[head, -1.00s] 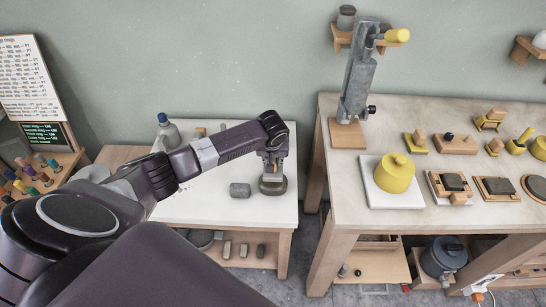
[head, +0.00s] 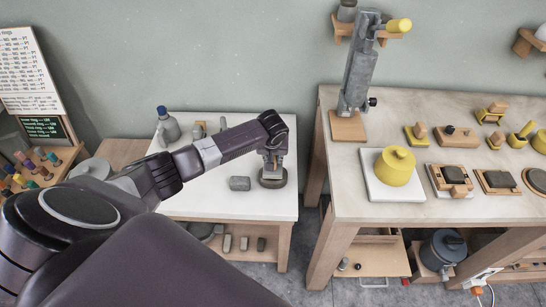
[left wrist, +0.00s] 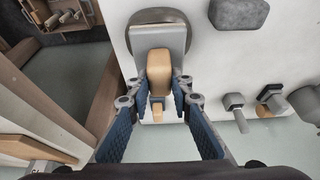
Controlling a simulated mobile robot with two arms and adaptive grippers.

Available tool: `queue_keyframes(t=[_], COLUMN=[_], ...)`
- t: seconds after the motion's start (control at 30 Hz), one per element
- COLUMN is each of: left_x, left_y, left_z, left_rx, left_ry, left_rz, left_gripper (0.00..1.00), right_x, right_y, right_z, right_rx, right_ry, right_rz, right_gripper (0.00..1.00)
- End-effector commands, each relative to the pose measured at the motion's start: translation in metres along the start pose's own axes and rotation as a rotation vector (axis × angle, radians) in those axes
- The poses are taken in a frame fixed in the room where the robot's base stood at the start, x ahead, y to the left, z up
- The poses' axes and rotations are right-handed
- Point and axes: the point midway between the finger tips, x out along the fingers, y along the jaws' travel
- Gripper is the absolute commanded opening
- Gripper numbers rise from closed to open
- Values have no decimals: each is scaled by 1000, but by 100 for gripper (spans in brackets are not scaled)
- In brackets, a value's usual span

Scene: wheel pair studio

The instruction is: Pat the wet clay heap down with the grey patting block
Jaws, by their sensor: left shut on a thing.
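My left gripper (head: 271,152) is over the right front part of the white table. It is shut on the wooden handle (left wrist: 159,73) of the grey patting block (left wrist: 157,39), which lies between the two blue fingers in the left wrist view. The wet clay heap (head: 272,183) is a low, dark round mass under the block. It shows partly behind the block in the left wrist view (left wrist: 188,24). The block overlaps the heap in both views; I cannot tell how firmly they touch. My right gripper is not in view.
A grey lump (head: 240,184) lies left of the heap on the white table (head: 210,205). A bottle (head: 169,127) and small tools stand at its back left. Across a gap, a long bench (head: 350,208) holds a yellow pot (head: 395,166) and several blocks.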

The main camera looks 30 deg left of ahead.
Motion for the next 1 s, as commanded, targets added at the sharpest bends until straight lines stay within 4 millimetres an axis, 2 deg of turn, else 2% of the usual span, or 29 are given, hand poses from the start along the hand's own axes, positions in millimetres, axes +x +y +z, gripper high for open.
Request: queue_keyframes(t=[0.37,1.0], left_x=[2,23], left_y=[0,1], left_z=[1,9], left_rx=[0,1], left_ry=[1,0], left_rz=[0,1], left_gripper=[0,0], right_x=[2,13], right_y=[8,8], right_z=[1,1], right_rx=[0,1], right_ry=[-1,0], right_rz=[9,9], right_gripper=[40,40])
